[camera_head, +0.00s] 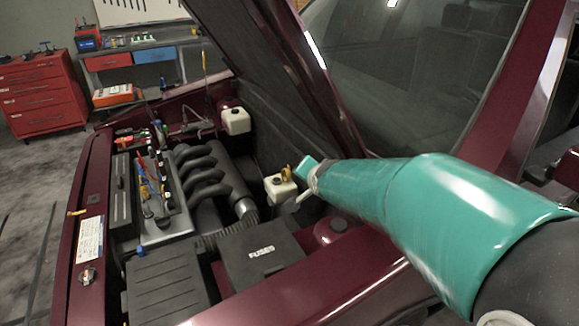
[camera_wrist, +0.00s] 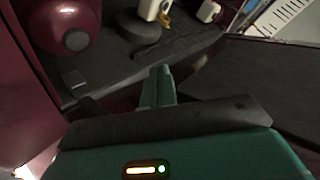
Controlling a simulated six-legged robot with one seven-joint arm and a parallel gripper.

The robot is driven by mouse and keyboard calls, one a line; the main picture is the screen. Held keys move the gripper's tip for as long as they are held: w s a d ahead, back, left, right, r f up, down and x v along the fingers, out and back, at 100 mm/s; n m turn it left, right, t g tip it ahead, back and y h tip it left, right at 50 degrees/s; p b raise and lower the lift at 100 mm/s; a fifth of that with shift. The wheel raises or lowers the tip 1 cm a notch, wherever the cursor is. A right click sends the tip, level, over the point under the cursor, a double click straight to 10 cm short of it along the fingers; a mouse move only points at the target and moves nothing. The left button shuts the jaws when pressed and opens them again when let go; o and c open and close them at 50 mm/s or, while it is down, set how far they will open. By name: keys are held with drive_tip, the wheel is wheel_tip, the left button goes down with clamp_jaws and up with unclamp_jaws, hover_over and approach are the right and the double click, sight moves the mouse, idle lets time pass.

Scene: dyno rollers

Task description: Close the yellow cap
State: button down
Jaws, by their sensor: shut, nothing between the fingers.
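The yellow cap (camera_head: 287,173) stands up at the top of a white reservoir (camera_head: 280,190) inside the engine bay. In the wrist view, part of the yellow cap (camera_wrist: 165,19) shows beside the white reservoir (camera_wrist: 149,9) at the top edge. My gripper (camera_head: 303,168) is just right of the cap in the head view, and I cannot tell if they touch there. In the wrist view, my gripper (camera_wrist: 160,72) has its teal fingers together and empty, with a gap in the picture between the tips and the cap.
The raised hood (camera_head: 290,60) slopes above the bay, behind the reservoir. Another white reservoir (camera_head: 236,120) stands farther back. The maroon fender (camera_head: 330,285) runs below my arm.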

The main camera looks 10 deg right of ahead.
drive_tip(key=w+f+m+t, duration=0.2)
drive_tip(key=w+f+m, duration=0.15)
drive_tip(key=w, duration=0.35)
drive_tip(key=w+f+m+t, duration=0.1)
drive_tip(key=w+f+m, duration=0.1)
drive_tip(key=w+f, duration=0.35)
drive_tip(key=m+t, duration=0.3)
drive_tip(key=m, duration=0.3)
approach(295, 184)
wheel_tip(295, 184, up, 4)
drive_tip(key=w, duration=1)
drive_tip(key=shift+d+f, duration=0.2)
drive_tip(key=shift+f, duration=0.1)
drive_tip(key=shift+s+a+r+n+t+h, duration=0.1)
drive_tip(key=shift+a+r+n+t+h, duration=0.2)
drive_tip(key=shift+n, duration=0.35)
drive_tip(key=shift+s+a+r+n+t, duration=0.15)
drive_tip(key=shift+a+n+t, duration=0.3)
drive_tip(key=shift+n, duration=0.65)
drive_tip(key=n, duration=0.1)
drive_tip(key=a+n+t, duration=0.1)
drive_tip(key=n, duration=0.1)
drive_tip(key=a+n+y, duration=0.1)
drive_tip(key=shift+s+r+n, duration=0.2)
drive_tip(key=shift+s+n, duration=0.1)
drive_tip(key=shift+s+a, duration=0.2)
drive_tip(key=shift+a, duration=0.3)
drive_tip(key=shift+a+f, duration=0.1)
drive_tip(key=shift+a, duration=0.05)
